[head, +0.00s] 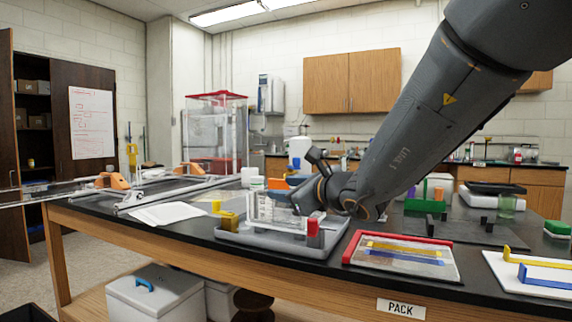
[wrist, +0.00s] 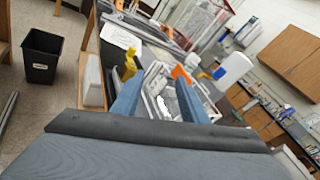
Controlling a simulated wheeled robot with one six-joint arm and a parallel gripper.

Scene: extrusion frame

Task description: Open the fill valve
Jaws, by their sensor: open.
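A clear box-like rig (head: 262,210) stands in a grey tray (head: 262,241) on the black bench. A yellow part (head: 228,222) is at its left, a red part (head: 313,230) at its front right. An orange piece (head: 276,183) shows just behind the rig's top, and also in the wrist view (wrist: 181,75). I cannot tell which coloured part is the fill valve. My gripper (wrist: 160,84) is open, its two blue fingers apart over the rig with nothing clearly held between them. In the head view my wrist covers the rig's right side.
A red-edged tray (head: 352,250) with yellow and blue bars lies to the right, by a white board (head: 530,275). A white jug (head: 299,152) stands behind the rig. Metal rails with orange blocks (head: 112,181) and papers (head: 168,213) lie left. A black bin (wrist: 43,55) stands on the floor.

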